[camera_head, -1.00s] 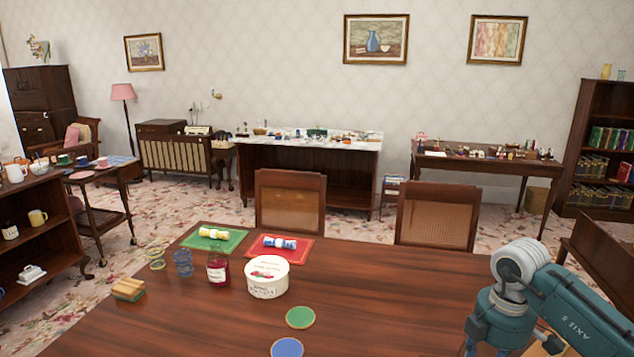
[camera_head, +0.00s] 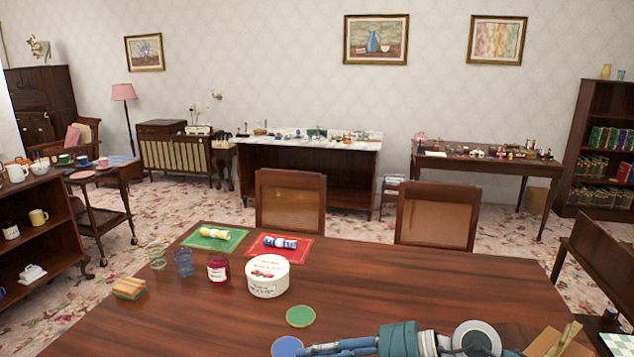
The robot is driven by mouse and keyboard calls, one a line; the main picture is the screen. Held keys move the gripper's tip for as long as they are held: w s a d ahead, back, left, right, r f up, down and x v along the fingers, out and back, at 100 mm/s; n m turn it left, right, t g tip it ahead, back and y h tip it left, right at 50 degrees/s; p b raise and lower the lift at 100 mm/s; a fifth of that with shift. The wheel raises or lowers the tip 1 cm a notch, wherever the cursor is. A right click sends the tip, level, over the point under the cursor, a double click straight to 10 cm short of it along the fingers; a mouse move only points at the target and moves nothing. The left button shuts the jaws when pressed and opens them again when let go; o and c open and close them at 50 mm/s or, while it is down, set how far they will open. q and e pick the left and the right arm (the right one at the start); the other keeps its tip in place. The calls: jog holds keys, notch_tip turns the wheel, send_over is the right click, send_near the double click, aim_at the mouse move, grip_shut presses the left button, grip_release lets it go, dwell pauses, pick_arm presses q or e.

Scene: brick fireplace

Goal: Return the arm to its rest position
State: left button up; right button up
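My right arm (camera_head: 402,340) lies low along the bottom edge of the head view, over the near right part of the wooden table (camera_head: 400,285). Slim blue-grey parts at its left end reach beside the blue coaster (camera_head: 286,346). I cannot make out separate fingertips there or tell whether they are open or shut. No held object shows. My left arm and gripper are not in view.
On the table are a white tub (camera_head: 267,277), a red jar (camera_head: 218,269), a blue glass (camera_head: 183,262), a green coaster (camera_head: 300,316), a green mat (camera_head: 232,243), a red mat (camera_head: 297,256) and a sponge stack (camera_head: 129,288). Two chairs (camera_head: 290,202) stand behind. The table's right middle is clear.

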notch_tip(320, 180, up, 10)
jog(key=a+m+t+y, duration=0.2)
jog(key=a+t+y, duration=0.1)
jog(key=t+y, duration=0.2)
jog(key=w+d+r+m+t+h, duration=0.2)
jog(key=w+d+m+t+h, duration=0.3)
jog(key=d+m+t+h, duration=0.55)
jog(key=s+d+f+m+g+h, duration=0.25)
jog(key=d+f+m+h, duration=0.65)
jog(key=d+f, duration=0.45)
jog(key=s+d+f+g, duration=0.2)
jog(key=s+f+g, duration=0.4)
jog(key=s+f, duration=0.65)
jog(key=s+a+f+n+g+y, duration=0.1)
jog(key=s+f+g, duration=0.2)
jog(key=s+f, duration=0.3)
jog(key=s+a+f+g, duration=0.2)
jog(key=s+f+g, duration=0.1)
jog(key=s, duration=0.6)
notch_tip(320, 180, down, 27)
jog(key=s+g, duration=0.2)
jog(key=s+d+f, duration=0.3)
jog(key=s+f, duration=1.1)
jog(key=s, duration=0.2)
jog(key=shift+s+f+n+g, duration=0.35)
jog(key=shift+s+f+g, duration=0.05)
